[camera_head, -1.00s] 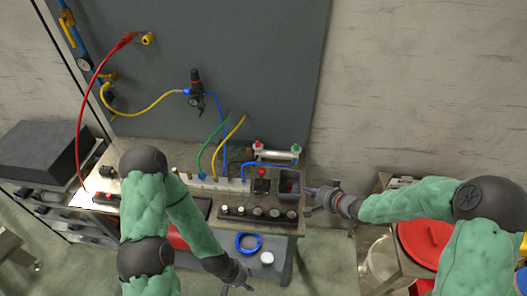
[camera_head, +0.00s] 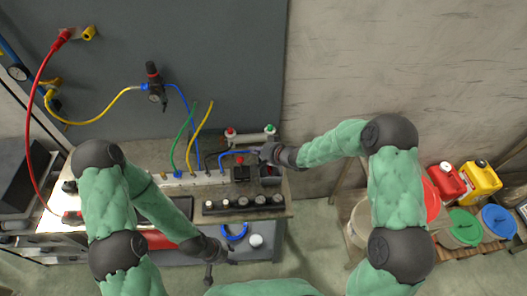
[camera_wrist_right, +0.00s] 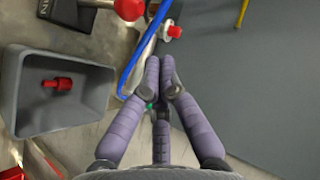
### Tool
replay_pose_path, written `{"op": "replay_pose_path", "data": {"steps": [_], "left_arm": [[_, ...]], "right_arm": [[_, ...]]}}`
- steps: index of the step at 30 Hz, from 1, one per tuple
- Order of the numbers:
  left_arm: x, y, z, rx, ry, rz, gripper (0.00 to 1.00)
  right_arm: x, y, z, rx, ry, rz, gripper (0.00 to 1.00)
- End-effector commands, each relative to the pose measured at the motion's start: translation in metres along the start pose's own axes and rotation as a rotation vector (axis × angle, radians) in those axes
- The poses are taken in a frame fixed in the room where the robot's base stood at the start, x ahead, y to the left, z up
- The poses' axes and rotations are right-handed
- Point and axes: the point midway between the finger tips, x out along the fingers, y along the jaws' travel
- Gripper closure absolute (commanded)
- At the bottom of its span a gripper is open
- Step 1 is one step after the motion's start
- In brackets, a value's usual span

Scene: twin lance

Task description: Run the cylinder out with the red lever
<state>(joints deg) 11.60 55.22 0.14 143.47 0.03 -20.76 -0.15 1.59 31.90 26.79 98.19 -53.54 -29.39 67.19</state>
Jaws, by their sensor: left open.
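The red lever is a red knob on a small black valve (camera_head: 240,172) on the bench; the knob shows at the top edge of the right wrist view (camera_wrist_right: 130,8). The cylinder (camera_head: 250,138) lies behind the valve, with a red and a green end fitting; its red end (camera_wrist_right: 174,31) shows in the right wrist view. My left gripper (camera_head: 208,278) hangs low before the bench, open and empty.
A grey bin (camera_wrist_right: 72,110) holding a red fitting stands beside the valve. A blue hose (camera_wrist_right: 148,42) runs close to my right fingers. Buckets and red and yellow canisters (camera_head: 481,180) stand at right.

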Motion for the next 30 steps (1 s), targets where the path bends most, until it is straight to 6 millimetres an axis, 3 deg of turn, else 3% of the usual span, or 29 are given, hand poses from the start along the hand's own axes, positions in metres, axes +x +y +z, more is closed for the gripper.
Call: {"op": "replay_pose_path", "data": {"steps": [1, 7, 23, 30], "left_arm": [[0.002, -0.001, 0.000, 0.000, 0.000, 0.000, 0.58], [0.003, -0.001, -0.001, 0.000, 0.001, 0.000, 0.58], [0.004, -0.002, -0.001, 0.000, 0.001, 0.000, 0.58], [0.017, -0.006, -0.001, 0.000, 0.001, 0.000, 0.58]], "right_arm": [[0.006, 0.000, 0.010, 0.001, -0.007, 0.000, 1.00], [0.019, 0.000, 0.023, 0.001, -0.004, 0.000, 1.00], [0.024, -0.001, 0.027, -0.005, -0.002, 0.007, 1.00], [0.033, -0.014, 0.034, -0.069, -0.002, 0.082, 1.00]]}}
